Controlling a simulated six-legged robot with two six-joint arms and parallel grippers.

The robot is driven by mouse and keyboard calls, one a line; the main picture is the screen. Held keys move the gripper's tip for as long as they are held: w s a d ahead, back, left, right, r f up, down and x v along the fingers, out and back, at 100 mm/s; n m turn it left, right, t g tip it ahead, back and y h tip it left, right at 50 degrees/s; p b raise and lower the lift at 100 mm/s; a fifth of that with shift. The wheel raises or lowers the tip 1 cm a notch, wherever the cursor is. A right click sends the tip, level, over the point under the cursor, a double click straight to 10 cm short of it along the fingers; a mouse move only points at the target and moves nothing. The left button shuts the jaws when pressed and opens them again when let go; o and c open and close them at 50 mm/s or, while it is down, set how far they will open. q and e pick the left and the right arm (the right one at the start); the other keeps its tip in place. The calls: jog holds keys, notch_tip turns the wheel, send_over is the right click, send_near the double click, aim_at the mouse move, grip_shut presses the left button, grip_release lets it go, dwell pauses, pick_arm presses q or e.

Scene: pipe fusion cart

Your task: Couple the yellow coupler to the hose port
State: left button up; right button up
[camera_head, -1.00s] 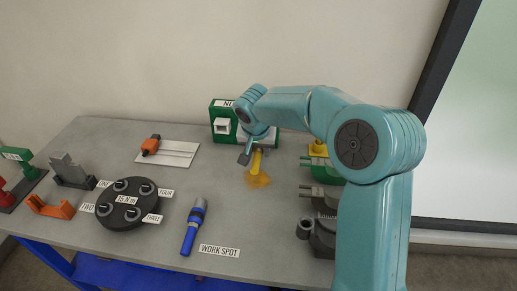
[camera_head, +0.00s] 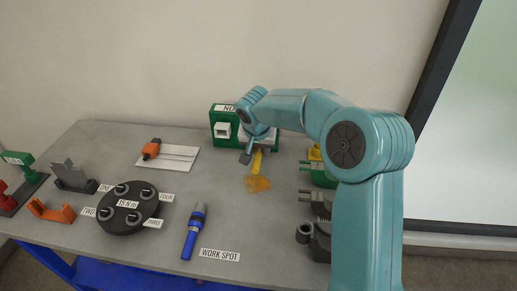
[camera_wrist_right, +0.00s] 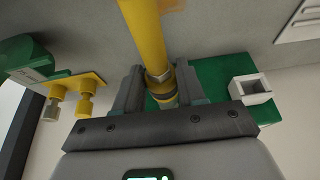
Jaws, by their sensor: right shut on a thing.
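My right gripper (camera_head: 251,152) is low in front of the green unit (camera_head: 218,115) at the back of the table. In the right wrist view my right gripper (camera_wrist_right: 160,85) is shut on the yellow coupler (camera_wrist_right: 144,30), a long yellow tube with a metal collar between the fingers. In the head view the yellow coupler (camera_head: 257,162) shows below the gripper, its lower end over an orange see-through patch (camera_head: 257,184). The hose port cannot be told for certain; the coupler's far end is hidden behind the fingers. My left gripper is not in view.
A green holder with yellow fittings (camera_wrist_right: 86,86) stands to one side. A white square socket (camera_wrist_right: 250,90) is on the green unit. A black round plate (camera_head: 128,207), blue torch-like tool (camera_head: 194,232) and orange tool (camera_head: 151,148) lie left.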

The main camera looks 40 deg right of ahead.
jog(key=shift+w+d+p, duration=0.65)
jog(key=shift+w+d, duration=0.1)
jog(key=shift+d, duration=0.2)
jog(key=o, duration=1.3)
jog(key=v, duration=1.6)
jog(key=shift+s+a+r, duration=0.1)
jog(key=shift+a+r, duration=0.05)
jog(key=shift+s, duration=0.1)
